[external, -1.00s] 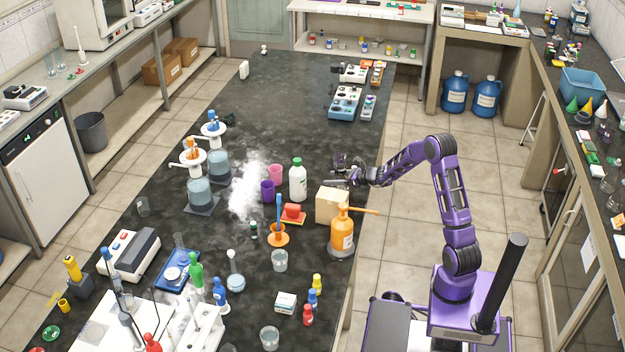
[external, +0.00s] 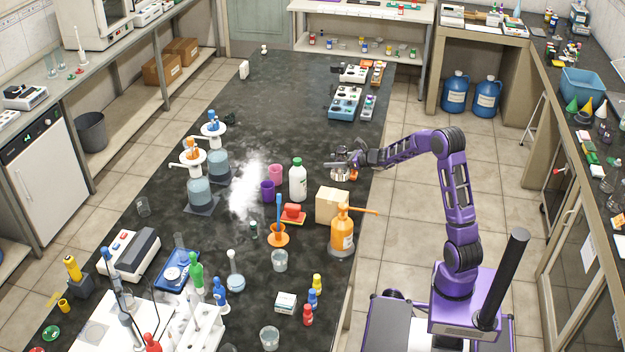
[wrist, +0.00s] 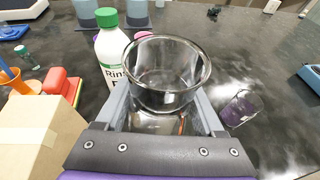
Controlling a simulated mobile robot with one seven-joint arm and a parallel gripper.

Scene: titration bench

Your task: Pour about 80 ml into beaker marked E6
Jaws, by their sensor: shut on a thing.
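My gripper (wrist: 165,112) is shut on a clear glass beaker (wrist: 165,72), which stands upright between the fingers in the wrist view. The held beaker (external: 341,174) also shows in the external view, at the bench's right edge behind the cardboard box. I see no clear liquid level in it. A second small glass vessel (wrist: 240,108) stands on the bench to the right of the gripper in the wrist view and looks purplish. I cannot read an E6 mark on any glassware. Another beaker (external: 280,261) stands nearer the front, in front of the orange funnel-like stand.
A white rinse bottle with a green cap (external: 298,182) stands left of my gripper. The cardboard box (external: 331,206) and orange pump bottle (external: 342,232) stand close in front. The dark bench top behind is mostly clear.

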